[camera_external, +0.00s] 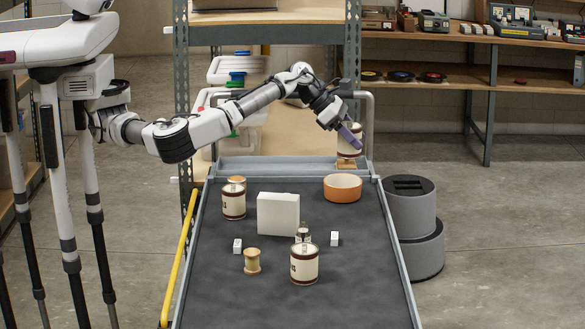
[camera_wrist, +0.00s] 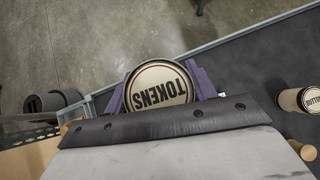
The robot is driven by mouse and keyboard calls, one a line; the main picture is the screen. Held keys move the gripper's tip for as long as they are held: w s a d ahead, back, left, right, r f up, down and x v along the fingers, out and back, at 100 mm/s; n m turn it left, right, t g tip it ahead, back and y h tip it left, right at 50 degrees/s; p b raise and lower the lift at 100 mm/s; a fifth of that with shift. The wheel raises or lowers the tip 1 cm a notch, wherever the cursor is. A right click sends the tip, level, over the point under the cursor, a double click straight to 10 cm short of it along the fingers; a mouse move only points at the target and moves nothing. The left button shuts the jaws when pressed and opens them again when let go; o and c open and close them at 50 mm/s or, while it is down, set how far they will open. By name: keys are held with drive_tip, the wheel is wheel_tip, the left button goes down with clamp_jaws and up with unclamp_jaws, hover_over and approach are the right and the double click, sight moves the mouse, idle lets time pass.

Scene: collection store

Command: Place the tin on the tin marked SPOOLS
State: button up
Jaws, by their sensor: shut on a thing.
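My gripper (camera_external: 349,136), with purple fingers, is shut on a cream tin with dark rims (camera_external: 349,145) at the far end of the table. Its lid (camera_wrist: 160,84) reads TOKENS in the wrist view, between the two fingers. A small wooden block (camera_external: 346,164) shows right below the held tin; I cannot tell whether they touch. Similar cream tins stand on the table: one at left (camera_external: 233,204), one at the front (camera_external: 303,266). No label reading SPOOLS is legible. A tin at the wrist view's right edge (camera_wrist: 299,100) has partly cut-off lettering.
A metal rack stands behind. The table's front is clear.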

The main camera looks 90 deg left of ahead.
drive_tip(key=shift+r, duration=0.6)
drive_tip(key=shift+s+a+r, duration=0.2)
drive_tip(key=shift+r, duration=0.05)
drive_tip(key=s+a+r+m+g+h+p, duration=0.1)
drive_tip(key=s+r+m+g+h+p, duration=0.2)
drive_tip(key=s, duration=0.7)
drive_tip(key=s+a+r+m+g+h+p, duration=0.15)
drive_tip(key=s+m, duration=0.35)
drive_tip(key=s, duration=0.5)
drive_tip(key=s+r+m+g+h+p, duration=0.25)
drive_tip(key=s+m, duration=0.25)
drive_tip(key=s, duration=0.5)
drive_tip(key=b, duration=0.5)
hover_over(234, 190)
wheel_tip(234, 190, down, 5)
wheel_tip(234, 190, down, 10)
drive_tip(key=shift+a+r+p, duration=0.1)
drive_tip(key=shift+a+p, duration=0.05)
drive_tip(key=shift+p, duration=0.2)
drive_tip(key=shift+f, duration=2.15)
